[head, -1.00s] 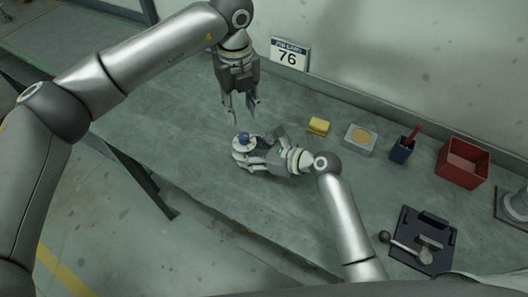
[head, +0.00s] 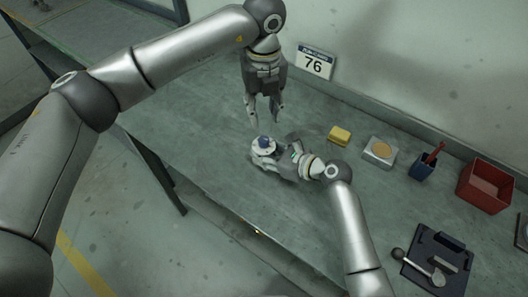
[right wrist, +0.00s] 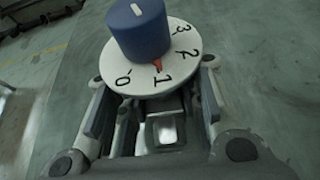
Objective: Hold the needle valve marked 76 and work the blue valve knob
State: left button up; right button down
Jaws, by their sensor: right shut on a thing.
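The needle valve has a blue knob (head: 264,141) on a round white dial (head: 262,149); its body is mostly hidden by my right gripper. My right gripper (head: 268,158) is shut on the valve from the right, low over the bench. In the right wrist view the blue knob (right wrist: 139,28) stands above the dial (right wrist: 178,78), numbered 0 to 3, with a red pointer near 1. My left gripper (head: 263,119) points down just above the knob, its fingers apart and empty. The sign marked 76 (head: 314,64) stands at the back of the bench.
A yellow block (head: 340,135), a grey pad with a tan disc (head: 380,151), a blue cup with a red item (head: 422,167) and a red bin (head: 486,186) line the back right. A dark fixture with a lever (head: 438,262) lies front right. The bench left of the valve is clear.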

aim_at(264, 138)
pick_arm(q)
jog(key=shift+o, duration=1.3)
jog(key=shift+r, duration=0.25)
notch_tip(264, 138, down, 10)
jog(key=m, duration=0.2)
jog(key=shift+w+f+m, duration=0.1)
jog(key=shift+w+m, duration=0.05)
jog(key=shift+m, duration=0.15)
jog(key=shift+c, duration=0.5)
jog(key=c, duration=0.9)
